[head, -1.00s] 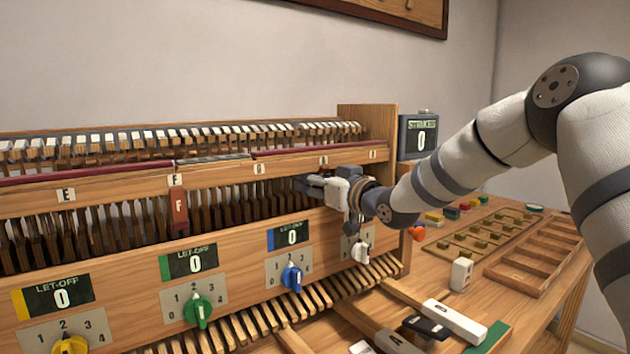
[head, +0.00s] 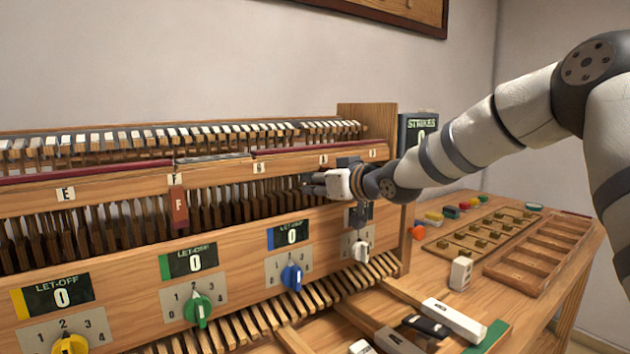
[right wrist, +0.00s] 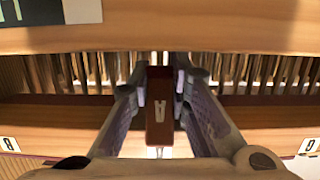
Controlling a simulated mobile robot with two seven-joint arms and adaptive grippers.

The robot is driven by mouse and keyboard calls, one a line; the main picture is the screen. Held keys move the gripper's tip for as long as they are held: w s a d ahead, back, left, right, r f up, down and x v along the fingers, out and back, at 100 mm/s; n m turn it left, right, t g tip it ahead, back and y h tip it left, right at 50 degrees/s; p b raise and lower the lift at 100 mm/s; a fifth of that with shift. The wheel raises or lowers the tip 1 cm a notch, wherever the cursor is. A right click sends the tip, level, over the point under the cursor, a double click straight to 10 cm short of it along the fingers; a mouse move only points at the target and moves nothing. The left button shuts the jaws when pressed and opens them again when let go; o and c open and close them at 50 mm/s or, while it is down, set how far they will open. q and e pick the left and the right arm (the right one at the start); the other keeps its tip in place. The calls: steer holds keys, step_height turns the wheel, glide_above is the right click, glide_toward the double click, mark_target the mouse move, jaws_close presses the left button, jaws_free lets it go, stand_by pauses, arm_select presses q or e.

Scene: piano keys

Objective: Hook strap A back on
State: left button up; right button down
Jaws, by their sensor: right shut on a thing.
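Strap A (right wrist: 158,112) is a dark red-brown piece with a white letter mark, seen between the fingers in the right wrist view. My right gripper (head: 314,184) is shut on it, in front of the hammer row just below the wooden rail (head: 222,176). The gripper (right wrist: 160,100) also shows in the right wrist view, with one finger on each side of the strap. In the head view the gripper hides the strap. I cannot tell whether the strap's end touches a hook. My left gripper is not in view.
A red strap F (head: 179,206) hangs from the rail at left. Let-off displays and knobs, such as the blue knob (head: 291,277), line the front panel below. The strikes display (head: 418,135) stands at the right end. A slotted tray (head: 540,256) lies on the bench.

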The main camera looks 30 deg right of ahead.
steer(key=shift+s+d+f+g, duration=0.15)
steer(key=shift+s+g, duration=0.35)
steer(key=shift+g, duration=0.75)
steer(key=shift+s+a+f+g, duration=0.1)
steer(key=shift+s+g, duration=0.35)
steer(key=shift+g, duration=0.75)
steer(key=shift+s+d+f+g, duration=0.15)
steer(key=shift+s+g, duration=0.35)
steer(key=shift+g, duration=0.75)
steer(key=shift+a, duration=0.1)
steer(key=c, duration=1.5)
jaws_free()
steer(key=v, duration=1.2)
steer(key=shift+a+r, duration=0.1)
steer(key=shift+a, duration=0.1)
